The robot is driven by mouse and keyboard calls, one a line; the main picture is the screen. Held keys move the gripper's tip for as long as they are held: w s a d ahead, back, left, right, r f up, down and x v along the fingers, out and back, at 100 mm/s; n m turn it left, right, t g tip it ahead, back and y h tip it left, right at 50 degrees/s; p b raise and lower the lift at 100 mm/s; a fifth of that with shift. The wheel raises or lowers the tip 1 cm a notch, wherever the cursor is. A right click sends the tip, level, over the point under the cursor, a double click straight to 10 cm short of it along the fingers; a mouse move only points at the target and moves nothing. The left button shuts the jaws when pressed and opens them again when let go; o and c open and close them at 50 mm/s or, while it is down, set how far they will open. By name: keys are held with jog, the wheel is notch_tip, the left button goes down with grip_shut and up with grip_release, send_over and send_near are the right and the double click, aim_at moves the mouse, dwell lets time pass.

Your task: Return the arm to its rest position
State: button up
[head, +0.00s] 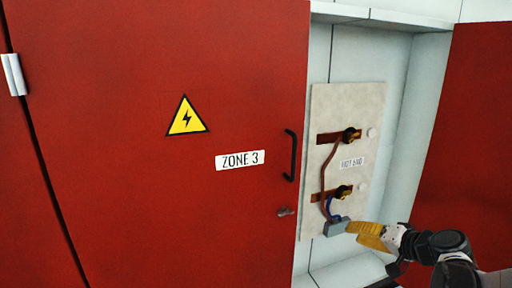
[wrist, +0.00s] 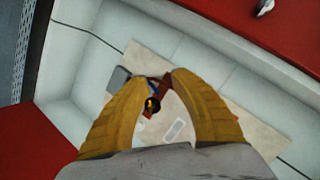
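My gripper (head: 354,230) has yellow fingers and is at the lower right in the head view, in front of the open cabinet. Its fingertips overlap the edge of a small grey block (head: 336,227) at the lower ends of the brown and blue wires. In the wrist view the fingertips (wrist: 158,78) are apart with a narrow gap, and I see nothing held between them. The grey block (wrist: 118,79) shows to the left of the left finger there. I cannot tell whether finger and block touch.
A pale panel (head: 347,110) with two dark terminals stands inside the white cabinet recess. A red door (head: 150,220) with a black handle (head: 291,155) is at left. Another red panel (head: 470,130) is at right, close to my arm.

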jog(key=s+a+r+n+g+h, duration=0.1)
jog(key=s+a+r+g, duration=0.1)
jog(key=s+a, duration=0.45)
jog(key=s+a+n+g+h, duration=0.1)
jog(key=s+n+h, duration=0.1)
jog(key=s, duration=0.7)
jog(key=s+a+f+n+g+h, duration=0.1)
jog(key=s+a+n+h, duration=0.1)
jog(key=s, duration=0.7)
jog(key=shift+s+a+f+h, duration=0.15)
jog(key=shift+s+h, duration=0.15)
jog(key=shift+h, duration=0.2)
